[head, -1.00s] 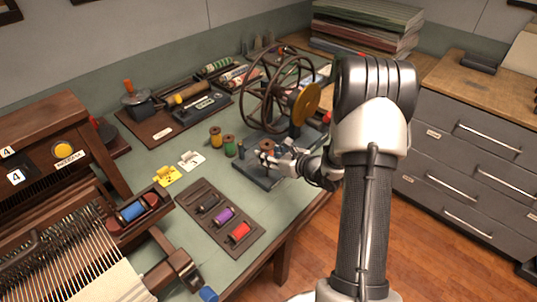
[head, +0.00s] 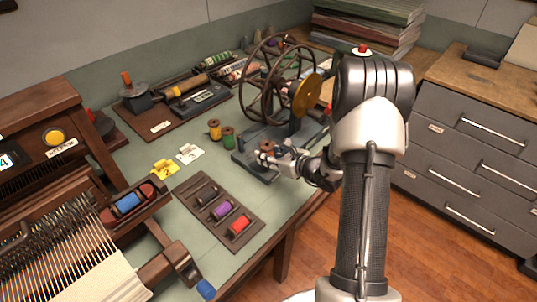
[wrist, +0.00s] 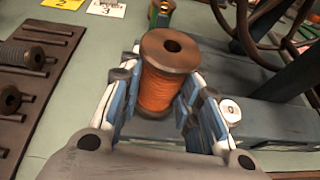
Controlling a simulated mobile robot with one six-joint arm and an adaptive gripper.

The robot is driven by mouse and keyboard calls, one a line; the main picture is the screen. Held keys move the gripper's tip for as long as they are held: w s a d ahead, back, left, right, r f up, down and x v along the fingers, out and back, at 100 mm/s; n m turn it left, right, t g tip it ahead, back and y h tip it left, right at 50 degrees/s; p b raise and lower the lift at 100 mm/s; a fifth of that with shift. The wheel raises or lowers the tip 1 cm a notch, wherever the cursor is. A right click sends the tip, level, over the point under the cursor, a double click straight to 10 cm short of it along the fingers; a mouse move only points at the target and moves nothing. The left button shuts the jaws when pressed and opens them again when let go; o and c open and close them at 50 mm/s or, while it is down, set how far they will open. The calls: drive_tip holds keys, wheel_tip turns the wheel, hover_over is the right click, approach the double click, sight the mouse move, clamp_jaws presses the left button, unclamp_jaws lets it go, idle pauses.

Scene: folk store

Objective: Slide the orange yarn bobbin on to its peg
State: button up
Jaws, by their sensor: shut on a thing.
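The orange yarn bobbin (wrist: 165,92) has brown wooden flanges and a dark centre hole in its top. In the wrist view it stands roughly upright between the fingers of my gripper (wrist: 160,97), which is shut on it. In the head view the bobbin (head: 266,147) and my gripper (head: 270,156) are over the grey-blue base of the wheel winder (head: 242,164). I cannot tell whether the bobbin touches the base. I cannot make out its peg for certain; the bobbin and fingers cover part of the base.
A green bobbin (head: 228,138) and a yellow bobbin (head: 214,129) stand just left of the base. The spoked wheel (head: 270,85) rises behind. A dark tray (head: 245,215) holds purple and red bobbins in front. Number cards (head: 189,153) lie to the left.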

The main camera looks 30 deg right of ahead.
drive_tip(key=shift+f, duration=1.35)
drive_tip(key=o, duration=1.1)
drive_tip(key=v, duration=1.2)
